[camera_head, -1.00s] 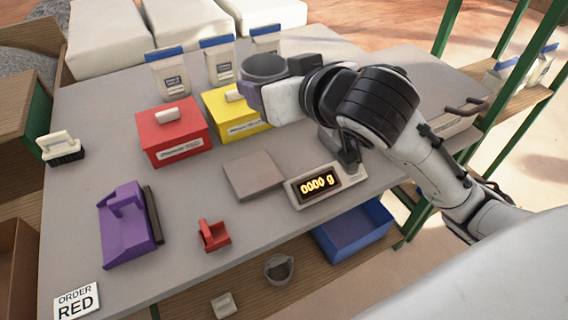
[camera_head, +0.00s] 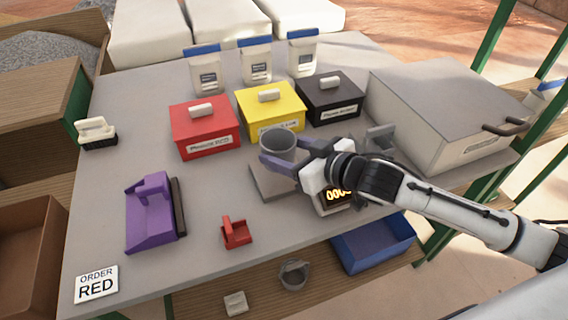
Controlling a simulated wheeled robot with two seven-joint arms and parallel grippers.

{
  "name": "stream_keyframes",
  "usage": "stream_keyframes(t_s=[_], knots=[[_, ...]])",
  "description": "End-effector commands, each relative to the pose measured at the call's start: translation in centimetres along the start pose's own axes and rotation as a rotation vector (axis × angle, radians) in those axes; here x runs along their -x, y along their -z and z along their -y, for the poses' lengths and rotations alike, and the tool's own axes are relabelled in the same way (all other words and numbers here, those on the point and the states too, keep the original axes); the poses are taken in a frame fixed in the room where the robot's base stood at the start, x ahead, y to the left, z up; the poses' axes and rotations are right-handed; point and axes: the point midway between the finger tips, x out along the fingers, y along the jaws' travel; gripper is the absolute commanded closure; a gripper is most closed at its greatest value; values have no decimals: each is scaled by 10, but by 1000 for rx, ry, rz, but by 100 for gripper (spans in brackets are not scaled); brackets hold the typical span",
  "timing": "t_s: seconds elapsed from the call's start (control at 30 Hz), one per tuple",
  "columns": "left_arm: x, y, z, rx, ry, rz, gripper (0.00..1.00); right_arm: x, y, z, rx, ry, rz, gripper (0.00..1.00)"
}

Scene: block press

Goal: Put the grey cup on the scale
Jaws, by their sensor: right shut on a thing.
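The grey cup (camera_head: 277,142) is upright between the purple-grey fingers of my right gripper (camera_head: 280,158), which is shut on it. The cup is over the scale's grey plate (camera_head: 262,188); I cannot tell whether its base touches the plate. The scale's display (camera_head: 338,194) glows yellow and is partly hidden by my gripper. My left gripper is not in view.
Red (camera_head: 204,130), yellow (camera_head: 270,111) and black (camera_head: 328,98) lidded boxes stand behind the cup. A large grey box (camera_head: 440,112) stands to the right. A purple device (camera_head: 152,214) and a small red scoop (camera_head: 235,232) are at the front left. A blue bin (camera_head: 372,243) is below the table's edge.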

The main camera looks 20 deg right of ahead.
Motion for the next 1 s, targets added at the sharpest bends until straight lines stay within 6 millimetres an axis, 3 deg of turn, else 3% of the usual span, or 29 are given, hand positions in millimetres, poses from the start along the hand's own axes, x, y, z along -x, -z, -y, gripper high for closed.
stream_keyframes(t_s=[0.3,0.67,0.7,0.8,1.0], knots=[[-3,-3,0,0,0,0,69,-14,-35,1,-1,0,2,65],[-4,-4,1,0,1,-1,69,-16,-38,0,0,0,0,65],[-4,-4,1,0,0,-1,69,-16,-39,0,0,0,0,41],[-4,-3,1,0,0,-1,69,-16,-38,0,1,0,0,24],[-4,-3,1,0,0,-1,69,-16,-38,0,1,0,0,24]])
